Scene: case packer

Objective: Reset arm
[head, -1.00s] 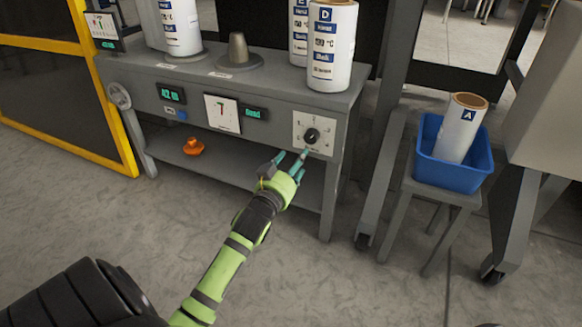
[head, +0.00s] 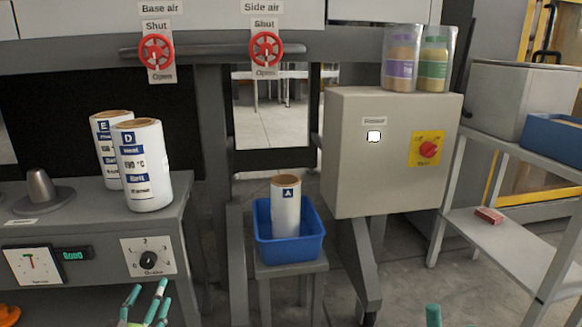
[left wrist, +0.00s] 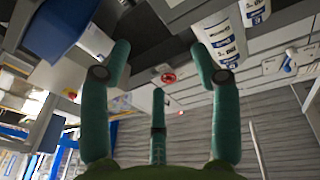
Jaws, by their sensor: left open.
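My left gripper (head: 147,297) is at the bottom edge of the head view, just below the black dial (head: 149,259) on the grey bench front. Its teal fingers are spread and empty. In the left wrist view the left gripper (left wrist: 160,65) also shows open, with nothing between its fingers. A single teal fingertip (head: 433,315) at the bottom right appears to be my right gripper. The rest of it is out of view, so its state does not show.
White rolls, including D (head: 144,165), stand on the bench (head: 95,222). Roll A (head: 286,208) stands in a blue bin (head: 262,245) on a stool. A grey cabinet (head: 350,165) with a red knob (head: 428,149) and a shelf (head: 500,235) are at right. Red valves (head: 156,51) are above.

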